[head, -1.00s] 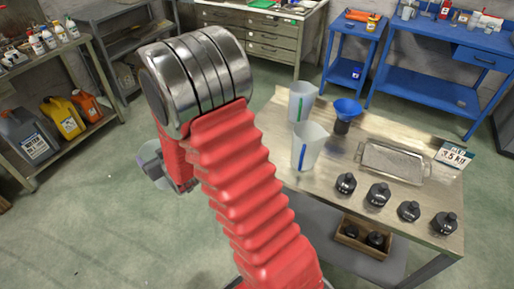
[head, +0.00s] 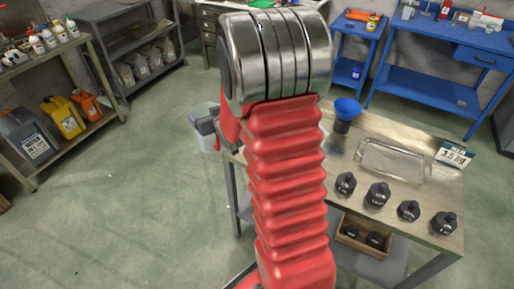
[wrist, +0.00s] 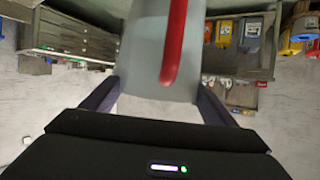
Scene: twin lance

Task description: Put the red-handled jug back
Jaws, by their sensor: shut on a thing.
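The red-handled jug (wrist: 145,60) is a translucent pale vessel, and its red handle (wrist: 174,45) faces the camera in the wrist view. My gripper (wrist: 155,102) is shut on this jug, with one dark finger on each side. In the head view the jug (head: 207,138) shows just left of my red arm, near the left end of the steel table (head: 405,207). My arm hides part of the jug and of the gripper there. I cannot tell its exact height above the floor.
My arm hides the table's left part. Shelves with containers (head: 62,118) stand at the left. The floor between is clear.

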